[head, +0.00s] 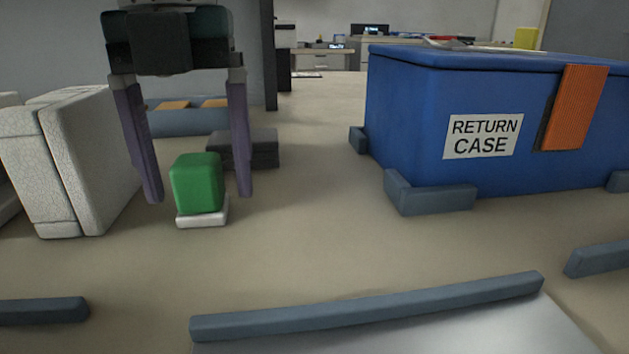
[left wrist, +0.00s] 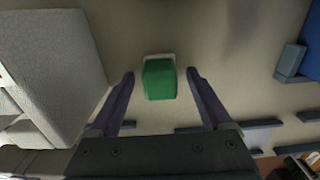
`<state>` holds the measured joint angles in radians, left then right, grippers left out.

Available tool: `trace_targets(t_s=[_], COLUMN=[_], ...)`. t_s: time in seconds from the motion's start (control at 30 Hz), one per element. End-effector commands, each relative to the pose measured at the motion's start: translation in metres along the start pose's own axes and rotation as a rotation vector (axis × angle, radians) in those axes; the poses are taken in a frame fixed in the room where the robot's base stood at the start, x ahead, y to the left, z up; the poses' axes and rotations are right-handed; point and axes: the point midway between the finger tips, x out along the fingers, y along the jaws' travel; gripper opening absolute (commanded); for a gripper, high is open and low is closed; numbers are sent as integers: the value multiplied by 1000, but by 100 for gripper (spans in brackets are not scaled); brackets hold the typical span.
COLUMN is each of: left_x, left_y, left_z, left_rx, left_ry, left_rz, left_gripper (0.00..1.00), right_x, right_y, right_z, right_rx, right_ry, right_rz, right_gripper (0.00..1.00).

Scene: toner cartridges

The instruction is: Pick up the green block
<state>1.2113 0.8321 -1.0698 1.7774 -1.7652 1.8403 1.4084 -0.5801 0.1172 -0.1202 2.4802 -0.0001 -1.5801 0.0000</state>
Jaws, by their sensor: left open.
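The green block (head: 197,183) stands upright on a small white base (head: 203,217) on the table. My left gripper (head: 201,200) is open and points down, with its two purple fingers on either side of the block in the head view. In the left wrist view the green block (left wrist: 159,80) shows just ahead of and between the fingertips of my left gripper (left wrist: 160,73). There is a gap on both sides, and I see no contact. My right gripper is not in view.
White textured boxes (head: 84,160) stand left of the block. A dark grey block (head: 256,150) lies behind it. A blue case (head: 430,110) labelled RETURN CASE stands at the right, with blue-grey corner stops (head: 430,197). A blue-grey rail (head: 370,307) crosses the front. The table between is clear.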

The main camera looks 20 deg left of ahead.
Motion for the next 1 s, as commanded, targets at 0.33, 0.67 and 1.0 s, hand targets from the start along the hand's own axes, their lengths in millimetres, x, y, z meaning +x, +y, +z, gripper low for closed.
trace_targets(t_s=[0.33, 0.67, 1.0], left_x=[-1, -1, -1], left_y=[0, 0, 0], left_z=[0, 0, 0], left_rx=[0, 0, 0], left_ry=[-1, -1, -1], left_rz=[-1, -1, -1], left_gripper=[61, 24, 0], right_x=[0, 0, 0], right_y=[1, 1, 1], right_z=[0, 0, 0], right_rx=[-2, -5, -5], right_ry=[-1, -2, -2], right_rz=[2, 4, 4], right_gripper=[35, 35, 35])
